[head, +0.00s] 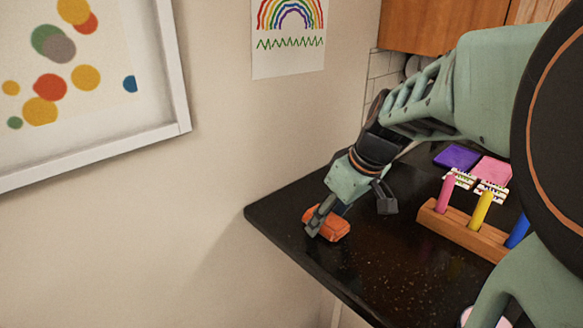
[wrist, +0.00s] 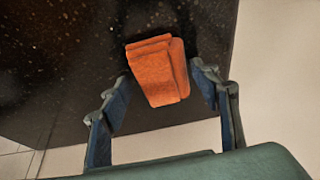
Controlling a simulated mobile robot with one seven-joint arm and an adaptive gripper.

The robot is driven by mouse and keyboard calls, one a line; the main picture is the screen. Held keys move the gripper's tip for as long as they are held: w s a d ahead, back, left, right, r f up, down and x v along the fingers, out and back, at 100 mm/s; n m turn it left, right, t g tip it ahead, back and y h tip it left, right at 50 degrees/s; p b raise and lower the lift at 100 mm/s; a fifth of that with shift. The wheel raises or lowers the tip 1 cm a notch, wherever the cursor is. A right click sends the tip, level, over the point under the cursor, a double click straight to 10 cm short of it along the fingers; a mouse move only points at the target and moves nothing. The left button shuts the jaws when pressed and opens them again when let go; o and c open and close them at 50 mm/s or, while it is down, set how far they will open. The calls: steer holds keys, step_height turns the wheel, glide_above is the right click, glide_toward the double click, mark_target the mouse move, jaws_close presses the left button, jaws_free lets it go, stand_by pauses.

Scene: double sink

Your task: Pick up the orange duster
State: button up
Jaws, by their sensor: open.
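The orange duster (head: 330,226) lies on the black countertop near its left corner in the head view. It also shows in the wrist view (wrist: 157,72), as a folded orange block between the finger lines. My gripper (head: 350,218) is over the duster, with one finger in front of part of it in the head view. In the wrist view my gripper (wrist: 158,92) is open, with one finger on each side of the duster. The right finger is close to the duster's edge, and a wider gap shows on the left. I cannot tell whether either finger touches it.
The black countertop (head: 400,265) ends close to the duster. A wooden holder (head: 462,232) with pink, yellow and blue sticks stands to the right. Purple (head: 456,157) and pink (head: 492,168) square items lie behind it. A wall (head: 235,140) rises beside the counter.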

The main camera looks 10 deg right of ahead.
steer(key=shift+c, duration=0.4)
steer(key=c, duration=0.9)
steer(key=shift+r, duration=0.1)
steer(key=shift+c, duration=0.2)
